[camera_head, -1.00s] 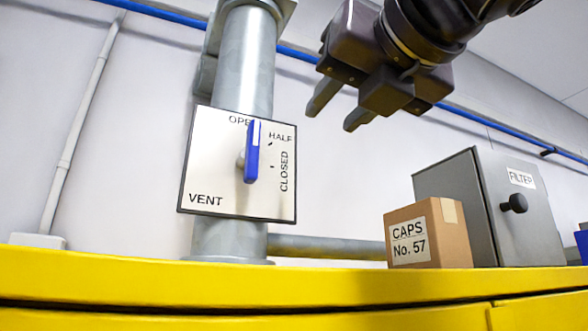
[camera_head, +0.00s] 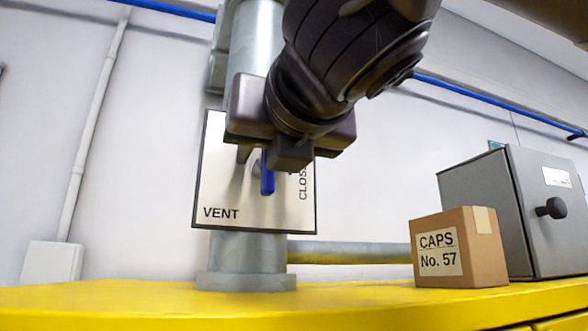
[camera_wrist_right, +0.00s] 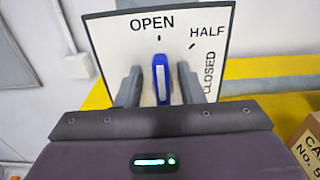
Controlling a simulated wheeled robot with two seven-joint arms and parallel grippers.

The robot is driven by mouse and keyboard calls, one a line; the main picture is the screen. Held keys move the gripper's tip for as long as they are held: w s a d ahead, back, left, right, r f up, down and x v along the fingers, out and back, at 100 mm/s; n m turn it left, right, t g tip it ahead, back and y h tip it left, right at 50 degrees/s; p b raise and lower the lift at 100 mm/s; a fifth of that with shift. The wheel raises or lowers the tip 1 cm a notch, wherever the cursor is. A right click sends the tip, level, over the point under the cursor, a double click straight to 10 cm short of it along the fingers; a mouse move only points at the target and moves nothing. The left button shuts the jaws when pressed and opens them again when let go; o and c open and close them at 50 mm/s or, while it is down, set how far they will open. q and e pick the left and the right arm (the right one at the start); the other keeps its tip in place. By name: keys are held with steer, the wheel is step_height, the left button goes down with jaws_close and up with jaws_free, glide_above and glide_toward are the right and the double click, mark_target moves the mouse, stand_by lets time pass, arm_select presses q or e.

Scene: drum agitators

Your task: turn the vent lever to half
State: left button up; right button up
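The vent lever (camera_head: 267,181) is blue with a white stripe and sits on the white square VENT plate (camera_head: 222,190) on the pipe. In the right wrist view the lever (camera_wrist_right: 161,82) points at the OPEN mark. The HALF and CLOSED marks are to its right. My right gripper (camera_head: 265,157) is in front of the plate and hides its upper part in the head view. In the wrist view its two fingers (camera_wrist_right: 160,72) are apart, one on each side of the lever, with a gap on the left and less room on the right. My left gripper is not in view.
A cardboard CAPS No. 57 box (camera_head: 485,252) and a grey cabinet with a black knob (camera_head: 477,190) stand to the right on the yellow surface (camera_head: 140,305). A horizontal pipe (camera_head: 350,253) runs behind. The yellow surface left of the pipe is clear.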

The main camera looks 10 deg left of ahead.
steer(key=shift+s+d, duration=0.1)
steer(key=shift+d, duration=0.2)
steer(key=shift+c, duration=1)
steer(key=c, duration=0.5)
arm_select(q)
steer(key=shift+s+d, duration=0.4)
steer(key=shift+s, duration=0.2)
arm_select(e)
jaws_close()
